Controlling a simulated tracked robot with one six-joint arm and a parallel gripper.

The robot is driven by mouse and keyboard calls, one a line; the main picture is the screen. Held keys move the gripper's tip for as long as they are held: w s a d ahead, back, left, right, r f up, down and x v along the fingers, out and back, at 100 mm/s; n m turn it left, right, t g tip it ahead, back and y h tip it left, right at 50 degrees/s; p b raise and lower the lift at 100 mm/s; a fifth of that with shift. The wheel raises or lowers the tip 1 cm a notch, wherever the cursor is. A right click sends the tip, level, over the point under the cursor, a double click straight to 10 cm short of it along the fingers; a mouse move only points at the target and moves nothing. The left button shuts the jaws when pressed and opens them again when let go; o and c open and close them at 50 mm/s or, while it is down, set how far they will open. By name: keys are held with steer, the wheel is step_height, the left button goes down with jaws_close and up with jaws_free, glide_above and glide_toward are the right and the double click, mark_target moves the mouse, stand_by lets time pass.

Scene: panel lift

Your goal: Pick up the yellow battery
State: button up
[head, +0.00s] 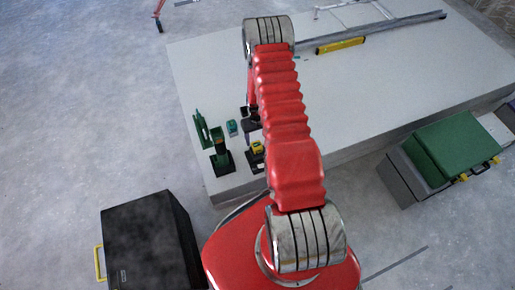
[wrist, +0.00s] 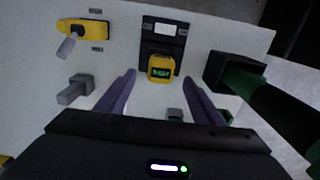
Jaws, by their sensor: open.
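The yellow battery (wrist: 161,68) has a small dark display with green marks. In the wrist view it sits at the front of a black dock (wrist: 164,32) with a white label. In the head view the yellow battery (head: 257,147) shows near the table's front edge, just left of my red arm. My gripper (wrist: 159,77) is open, with its two purple fingers on either side of the view below the battery. The fingers appear apart from it, and nothing is between them. In the head view my arm hides much of the gripper.
A green tool (head: 218,150) and a teal item (head: 232,127) stand left of the battery on the pale table (head: 410,85). A yellow level (head: 340,46) lies at the back.

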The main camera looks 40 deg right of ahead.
mark_target(257, 144)
steer(key=shift+f, duration=0.7)
steer(key=shift+f, duration=0.1)
steer(key=shift+a+f, duration=0.1)
steer(key=shift+f, duration=2.4)
steer(key=shift+c, duration=0.5)
steer(key=c, duration=1.2)
steer(key=shift+o, duration=0.2)
steer(key=shift+r, duration=5.05)
